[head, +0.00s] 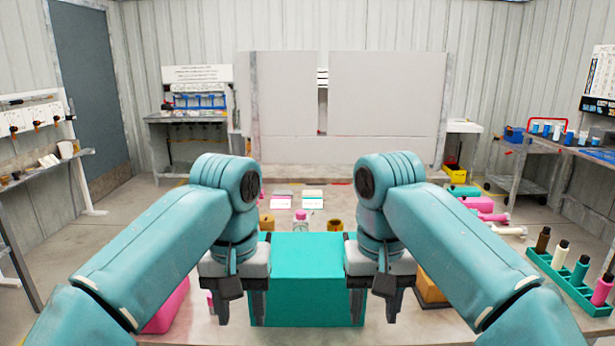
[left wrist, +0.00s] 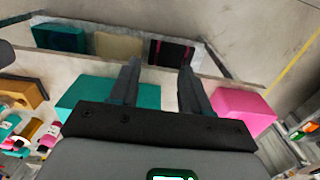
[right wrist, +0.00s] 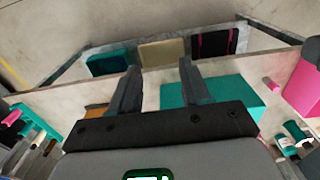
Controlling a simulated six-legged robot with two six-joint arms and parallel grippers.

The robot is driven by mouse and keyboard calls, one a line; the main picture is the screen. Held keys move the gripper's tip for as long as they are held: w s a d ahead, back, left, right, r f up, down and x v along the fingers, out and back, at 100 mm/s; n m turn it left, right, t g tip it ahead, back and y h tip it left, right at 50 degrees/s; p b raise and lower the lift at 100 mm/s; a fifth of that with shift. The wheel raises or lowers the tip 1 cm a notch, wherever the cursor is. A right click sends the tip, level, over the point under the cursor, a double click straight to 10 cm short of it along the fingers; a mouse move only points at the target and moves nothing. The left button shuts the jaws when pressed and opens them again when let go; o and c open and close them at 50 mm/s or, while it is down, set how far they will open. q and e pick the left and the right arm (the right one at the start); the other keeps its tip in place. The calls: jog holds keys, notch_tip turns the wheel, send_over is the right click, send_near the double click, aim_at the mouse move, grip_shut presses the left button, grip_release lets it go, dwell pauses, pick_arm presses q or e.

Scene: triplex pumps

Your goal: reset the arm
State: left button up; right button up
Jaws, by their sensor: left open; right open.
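My left gripper (head: 241,305) hangs pointing down at the left side of a teal box (head: 312,280) on the table. Its fingers are apart with nothing between them, as the left wrist view (left wrist: 158,85) also shows. My right gripper (head: 374,302) hangs pointing down at the right side of the same box. Its fingers are also apart and empty in the right wrist view (right wrist: 158,85). Both arms are bent in a nearly mirrored pose. Whether either gripper touches the teal box cannot be told.
A pink box (head: 168,308) lies left of the left gripper and an orange box (head: 430,288) right of the right one. A teal rack (head: 568,280) with bottles stands at the right. Small items, including a pink-capped bottle (head: 301,222), stand behind the teal box. A large grey panel (head: 385,95) stands farther back.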

pick_arm(q)
notch_tip(320, 180, down, 27)
jog(key=w+h+p, duration=0.1)
jog(key=h+p, duration=0.1)
jog(key=p, duration=0.1)
pick_arm(e)
notch_tip(320, 180, down, 27)
jog(key=w+a+n+y, duration=0.1)
jog(key=y, duration=0.1)
pick_arm(q)
jog(key=s+a+f+n+h+p, duration=0.1)
jog(key=s+f, duration=0.6)
jog(key=s, duration=0.4)
jog(key=s+a+f+n+h+p, duration=0.1)
jog(key=s+f+p, duration=0.1)
jog(key=s+f, duration=0.5)
jog(key=s, duration=0.4)
pick_arm(e)
jog(key=s+d+f+m+y, duration=0.1)
jog(key=s+f, duration=0.6)
jog(key=s, duration=0.4)
jog(key=s+d+f+m+y, duration=0.1)
jog(key=s+d+f+m, duration=0.1)
jog(key=s+f, duration=0.5)
jog(key=s, duration=0.4)
